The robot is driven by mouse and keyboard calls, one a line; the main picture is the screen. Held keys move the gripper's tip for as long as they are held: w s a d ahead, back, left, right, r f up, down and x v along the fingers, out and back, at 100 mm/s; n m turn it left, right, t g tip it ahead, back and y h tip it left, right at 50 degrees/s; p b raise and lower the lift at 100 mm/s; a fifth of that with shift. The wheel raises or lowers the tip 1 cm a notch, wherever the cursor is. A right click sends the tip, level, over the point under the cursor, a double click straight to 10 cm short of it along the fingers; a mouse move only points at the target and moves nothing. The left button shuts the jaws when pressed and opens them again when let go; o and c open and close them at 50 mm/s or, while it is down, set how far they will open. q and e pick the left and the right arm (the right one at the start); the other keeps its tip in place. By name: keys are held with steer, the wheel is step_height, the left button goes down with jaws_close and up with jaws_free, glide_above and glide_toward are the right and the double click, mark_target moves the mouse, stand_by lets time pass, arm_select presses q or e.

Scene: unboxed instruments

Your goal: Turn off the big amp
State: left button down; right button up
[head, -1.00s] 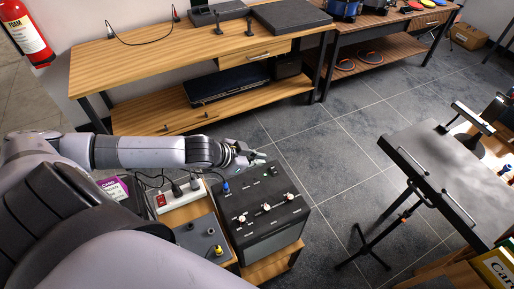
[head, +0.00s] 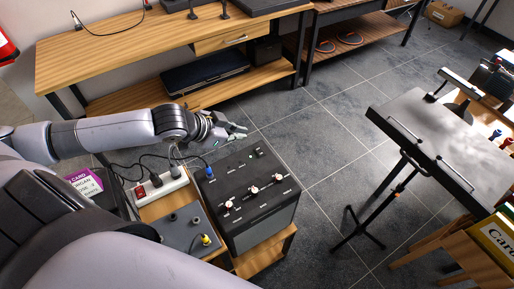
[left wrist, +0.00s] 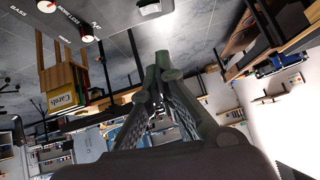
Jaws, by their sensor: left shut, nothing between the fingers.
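The big amp (head: 251,196) is a black box with a dark top panel bearing white-and-red knobs (head: 252,189) in a row. My right gripper is not in view.
Left of the amp are a power strip (head: 158,188) with a red switch and a smaller grey box (head: 184,230) with a yellow plug. A music stand (head: 430,135) stands at the right. A wooden bench (head: 110,50) lies behind. Tiled floor (head: 330,140) is clear between.

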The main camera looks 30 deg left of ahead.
arm_select(q)
steer(key=p, duration=0.1)
glide_above(257, 152)
steer(key=f, duration=0.7)
steer(key=shift+d, duration=0.35)
steer(key=f, duration=0.2)
steer(key=shift+a+f+p, duration=0.2)
steer(key=shift+f+p, duration=0.1)
steer(key=shift+p, duration=0.1)
steer(key=shift+a+f, duration=0.1)
steer(key=shift+f, duration=0.6)
steer(key=shift+w+a+f, duration=0.1)
steer(key=shift+a+f, duration=0.1)
steer(key=shift+f, duration=0.1)
steer(key=shift+d, duration=0.1)
